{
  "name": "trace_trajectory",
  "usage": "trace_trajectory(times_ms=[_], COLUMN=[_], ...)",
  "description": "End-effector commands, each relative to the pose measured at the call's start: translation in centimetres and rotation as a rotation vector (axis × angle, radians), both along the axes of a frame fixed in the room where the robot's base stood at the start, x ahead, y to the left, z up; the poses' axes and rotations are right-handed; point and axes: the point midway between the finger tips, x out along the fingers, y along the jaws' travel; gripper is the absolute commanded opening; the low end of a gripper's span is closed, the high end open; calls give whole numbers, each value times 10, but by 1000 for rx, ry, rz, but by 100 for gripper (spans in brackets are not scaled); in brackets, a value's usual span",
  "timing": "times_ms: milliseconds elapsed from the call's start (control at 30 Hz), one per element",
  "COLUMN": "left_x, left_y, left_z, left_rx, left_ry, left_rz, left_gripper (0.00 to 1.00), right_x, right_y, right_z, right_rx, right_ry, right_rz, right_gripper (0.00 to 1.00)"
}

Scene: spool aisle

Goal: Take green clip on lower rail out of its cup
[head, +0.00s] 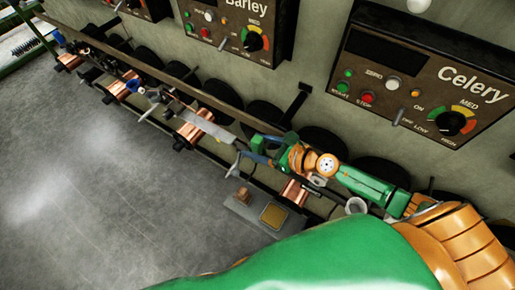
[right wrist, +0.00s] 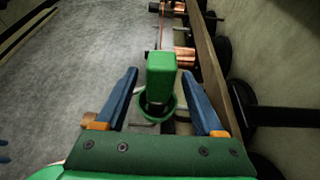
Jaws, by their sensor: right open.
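In the right wrist view the green clip (right wrist: 161,72) stands up as a block from a round green-rimmed cup (right wrist: 172,105). My right gripper (right wrist: 160,80) is open, with one blue finger on each side of the clip. Gaps show between the clip and both fingers, so it is not gripped. In the head view my right gripper (head: 255,152) is over the lower rail, reaching in from the right; the clip and cup are hard to make out there.
Copper spools (head: 194,124) line the rail at left. A white cup (head: 356,206) is near my right arm. Control boxes, including Celery (head: 425,75), hang above. The floor at left is clear.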

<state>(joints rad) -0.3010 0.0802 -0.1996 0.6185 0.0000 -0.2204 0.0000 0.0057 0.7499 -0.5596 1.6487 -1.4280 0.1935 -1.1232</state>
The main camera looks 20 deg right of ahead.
Motion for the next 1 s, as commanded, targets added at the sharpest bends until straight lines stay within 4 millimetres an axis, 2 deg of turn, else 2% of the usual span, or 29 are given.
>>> trace_trajectory(times_ms=[133,367,467,633,667,900,1000], left_x=[1,1,2,2,2,2,2], left_y=[0,0,0,0,0,0,0], left_z=[-1,-1,-1,-1,-1,-1,12], left_rx=[0,-1,-1,-1,-1,-1,-1], left_ry=[-2,-3,-4,-4,-4,-4,-4], left_rz=[0,0,0,0,0,-1,-1], left_gripper=[62,62,62,62,62,62,62], right_x=[19,21,21,21,21,21,21], right_y=[14,17,17,17,17,17,17], right_z=[-9,-11,-11,-11,-11,-10,4], right_rx=[3,1,1,1,1,1,-1], right_ry=[-1,1,1,1,1,0,-2], right_rz=[-2,1,1,0,0,0,2], right_gripper=[70,70,49,3,0,0,0])
